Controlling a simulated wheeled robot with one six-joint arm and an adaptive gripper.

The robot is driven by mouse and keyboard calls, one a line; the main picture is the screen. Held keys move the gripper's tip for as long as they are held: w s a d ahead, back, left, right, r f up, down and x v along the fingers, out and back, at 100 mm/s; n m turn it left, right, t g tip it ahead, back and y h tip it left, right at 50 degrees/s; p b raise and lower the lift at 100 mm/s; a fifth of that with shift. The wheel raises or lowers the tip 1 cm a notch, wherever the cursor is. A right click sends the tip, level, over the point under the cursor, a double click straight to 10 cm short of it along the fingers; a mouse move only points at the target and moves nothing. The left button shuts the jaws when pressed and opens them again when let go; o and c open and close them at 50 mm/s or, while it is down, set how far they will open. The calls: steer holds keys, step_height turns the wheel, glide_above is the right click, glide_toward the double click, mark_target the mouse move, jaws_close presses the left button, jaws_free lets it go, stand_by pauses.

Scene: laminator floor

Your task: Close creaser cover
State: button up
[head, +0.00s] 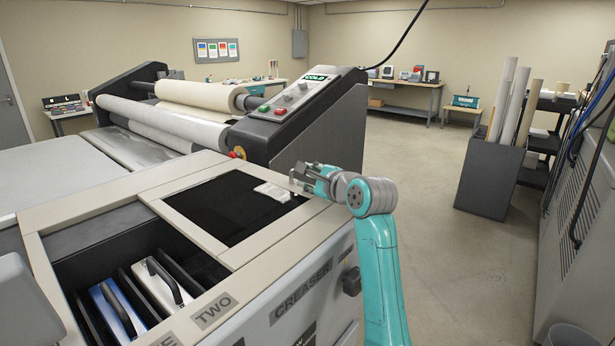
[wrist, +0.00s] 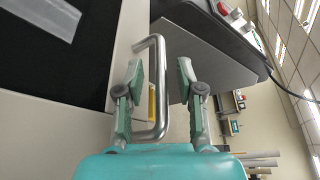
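The creaser (head: 300,287) stands in front of me, labelled on its front. On its top, a beige frame (head: 172,212) borders a black panel with a whitish rectangle on it; I take this to be the cover. Left of it, an open bay shows a blue case (head: 118,312) and a white case (head: 155,285) with black handles. My gripper (head: 303,178) is at the frame's right end. In the wrist view, a bent metal handle (wrist: 160,85) stands out from the beige edge. My gripper's fingers (wrist: 160,92) are apart, with the handle's bar between them, nearer the left finger.
The laminator (head: 300,125), with large rolls and a control panel, stands just behind the creaser. A dark bin of long rolls (head: 490,178) stands on the right, beside a ribbed grey cabinet (head: 585,215). Benches line the back wall. The floor (head: 420,180) between is clear.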

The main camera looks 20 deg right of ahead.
mark_target(239, 230)
steer(key=shift+w+a+f, duration=0.1)
steer(key=shift+w, duration=0.3)
jaws_close()
steer(key=shift+s+a, duration=0.1)
steer(key=s+a, duration=0.4)
steer(key=a, duration=0.1)
steer(key=s+a, duration=0.4)
steer(key=a, duration=0.2)
steer(key=s+a, duration=0.4)
steer(key=a, duration=0.2)
steer(key=shift+s+a, duration=0.25)
steer(key=shift+s, duration=0.1)
steer(key=shift+f, duration=0.1)
jaws_free()
steer(key=shift+a, duration=0.15)
